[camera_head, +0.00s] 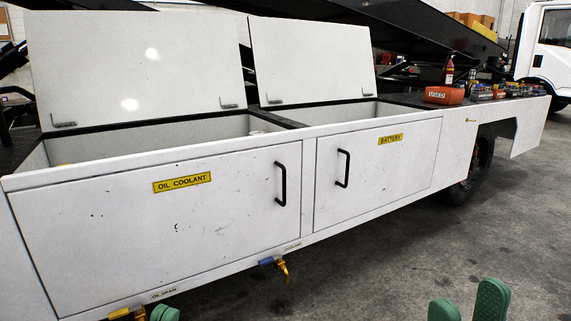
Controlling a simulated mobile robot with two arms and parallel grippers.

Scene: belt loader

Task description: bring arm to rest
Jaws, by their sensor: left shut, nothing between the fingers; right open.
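My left gripper (164,313) shows only as a green tip at the bottom edge, left of centre. It is shut and empty, close to the lower edge of the belt loader's white side (230,225). My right gripper (468,303) shows as two green fingers at the bottom edge, right of centre. They are apart with nothing between them, over the grey floor in the picture. The arms behind both grippers are out of frame.
Two lids (135,70) (312,60) stand raised over open compartments. The doors below, with black handles (280,184) (343,168), are shut. A yellow drain valve (284,271) hangs under the body. A red box (445,95) and several small items sit on top. Concrete floor (420,240) is clear at right.

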